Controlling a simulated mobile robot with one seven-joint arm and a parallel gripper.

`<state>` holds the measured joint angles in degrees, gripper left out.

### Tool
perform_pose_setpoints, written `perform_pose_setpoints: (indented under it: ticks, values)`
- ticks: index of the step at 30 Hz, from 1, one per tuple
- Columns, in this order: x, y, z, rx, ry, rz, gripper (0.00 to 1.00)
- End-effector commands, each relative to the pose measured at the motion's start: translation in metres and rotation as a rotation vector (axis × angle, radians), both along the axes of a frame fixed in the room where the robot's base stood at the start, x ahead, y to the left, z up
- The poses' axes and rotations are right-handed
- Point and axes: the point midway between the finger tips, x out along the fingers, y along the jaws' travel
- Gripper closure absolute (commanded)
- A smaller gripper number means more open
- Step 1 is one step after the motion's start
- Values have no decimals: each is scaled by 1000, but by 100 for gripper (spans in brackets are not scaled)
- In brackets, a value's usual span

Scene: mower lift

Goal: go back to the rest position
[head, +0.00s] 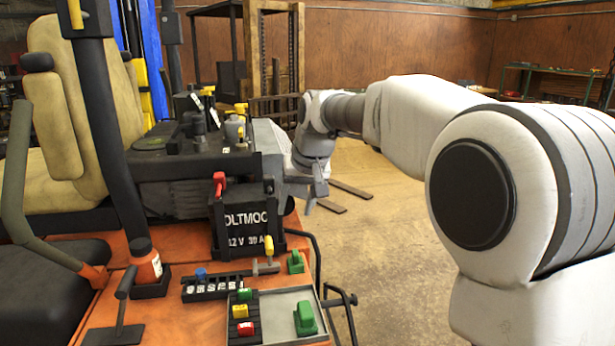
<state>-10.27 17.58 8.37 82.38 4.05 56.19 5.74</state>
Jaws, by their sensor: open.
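My arm reaches in from the right in the head view. My gripper (316,190) points down and left, beside the right side of the black battery and the dark engine housing. Its fingers look apart, and I see nothing held between them. The black battery (245,225), with white lettering and a red terminal cap (219,184), sits on the orange mower deck (185,250). The gap between my gripper and the housing is hard to judge from this angle.
A grey tray (272,335) with small coloured pieces lies at the deck's front, near a black slotted rack (212,288) and an orange bottle (145,262). A dark bent rail (340,300) edges the deck. Open floor (375,235) lies to the right.

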Motion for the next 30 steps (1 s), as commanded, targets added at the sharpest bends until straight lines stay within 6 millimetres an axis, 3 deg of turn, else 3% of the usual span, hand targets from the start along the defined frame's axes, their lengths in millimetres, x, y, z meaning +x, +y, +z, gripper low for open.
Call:
perform_pose_setpoints:
  ticks: [6,14,24,30]
  values:
    - [-69,-58,26,-55,-38,-47,45]
    - [-156,-118,27,-105,-68,-111,45]
    - [-269,-172,-11,-137,-95,-190,45]
    - [-306,-185,-36,-143,-103,-215,45]
